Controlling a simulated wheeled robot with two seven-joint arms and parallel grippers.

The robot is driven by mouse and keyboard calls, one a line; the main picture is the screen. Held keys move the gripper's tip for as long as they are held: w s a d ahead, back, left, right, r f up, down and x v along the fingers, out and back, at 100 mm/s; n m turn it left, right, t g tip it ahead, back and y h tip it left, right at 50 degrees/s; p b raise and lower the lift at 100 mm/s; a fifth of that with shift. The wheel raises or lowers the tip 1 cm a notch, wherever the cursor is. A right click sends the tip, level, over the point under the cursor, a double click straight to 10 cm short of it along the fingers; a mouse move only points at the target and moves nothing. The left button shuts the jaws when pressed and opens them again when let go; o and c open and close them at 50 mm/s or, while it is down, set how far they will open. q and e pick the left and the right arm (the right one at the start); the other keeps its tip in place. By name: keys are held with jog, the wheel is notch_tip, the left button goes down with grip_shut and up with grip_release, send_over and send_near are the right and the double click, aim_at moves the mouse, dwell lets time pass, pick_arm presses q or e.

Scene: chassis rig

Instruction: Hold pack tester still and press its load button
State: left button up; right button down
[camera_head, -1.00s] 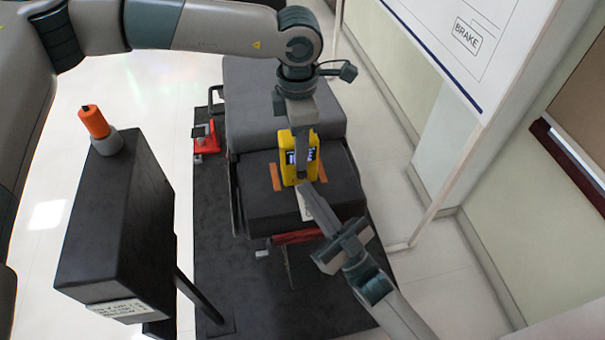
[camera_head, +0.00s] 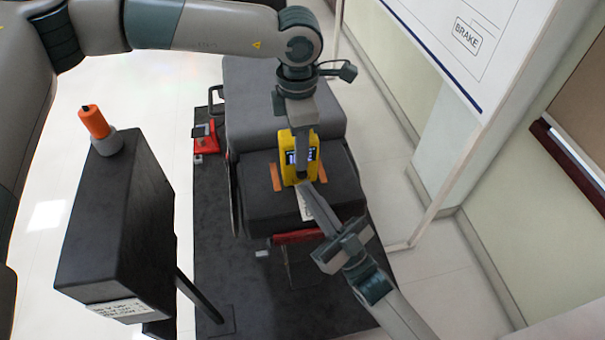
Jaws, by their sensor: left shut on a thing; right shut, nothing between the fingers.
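The pack tester is a yellow box (camera_head: 285,152) with a lit dark screen on its front. It stands upright on the dark grey padded surface (camera_head: 260,205) between two orange strips. My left gripper (camera_head: 302,176) comes down from above and is shut on the tester, its fingers covering part of the front. My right gripper (camera_head: 306,187) reaches up from the lower right, shut and empty, with its tips at the lower front of the tester. I cannot tell whether the tips touch it. The load button is hidden or too small to make out.
A red device (camera_head: 205,138) sits on the dark mat left of the chassis. A black box (camera_head: 115,230) with an orange-topped knob (camera_head: 95,122) stands at the left. A white board (camera_head: 470,40) marked BRAKE stands at the right. The pale floor between is clear.

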jog(key=shift+w+a, duration=0.1)
jog(key=shift+w, duration=0.4)
dwell(0.5)
